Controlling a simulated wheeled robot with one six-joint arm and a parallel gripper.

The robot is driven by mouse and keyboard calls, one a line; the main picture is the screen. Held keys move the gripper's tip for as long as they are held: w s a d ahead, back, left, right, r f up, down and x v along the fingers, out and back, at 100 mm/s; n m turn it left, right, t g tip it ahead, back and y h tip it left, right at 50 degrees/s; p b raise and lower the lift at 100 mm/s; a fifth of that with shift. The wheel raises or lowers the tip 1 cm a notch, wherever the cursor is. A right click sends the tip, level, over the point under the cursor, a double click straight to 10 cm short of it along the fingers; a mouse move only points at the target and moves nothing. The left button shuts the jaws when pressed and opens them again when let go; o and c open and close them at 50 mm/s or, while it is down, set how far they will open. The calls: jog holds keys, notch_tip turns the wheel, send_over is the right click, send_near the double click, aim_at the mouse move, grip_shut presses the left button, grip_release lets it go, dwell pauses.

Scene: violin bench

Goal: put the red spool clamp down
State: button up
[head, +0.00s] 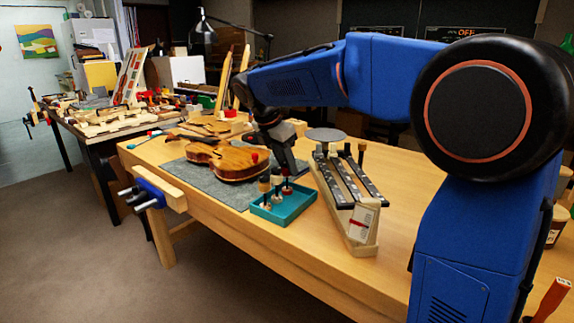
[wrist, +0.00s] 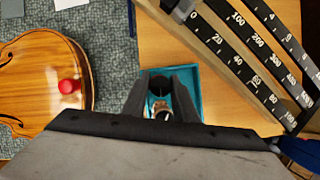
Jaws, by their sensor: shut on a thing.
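My gripper (head: 287,170) is shut on a spool clamp (head: 287,187) with a reddish lower end, over the teal tray (head: 284,219). In the wrist view the clamp (wrist: 161,113) shows only in part between the fingers, and its colour there is unclear. The tray (wrist: 188,88) lies below the fingers. I cannot tell whether the clamp touches the tray floor. Other spool clamps (head: 264,187) stand in the tray beside it.
A wooden rack (head: 361,247) with black numbered bars (head: 347,180) stands close right of the tray. A grey mat (head: 196,178) lies under the violin. A blue vise (head: 148,194) is on the bench's left edge. Bare bench (head: 300,244) lies in front of the tray.

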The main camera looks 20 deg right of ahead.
jog(key=o, duration=1.1)
jog(key=shift+f, duration=0.1)
jog(key=shift+c, duration=0.2)
jog(key=v, duration=1.2)
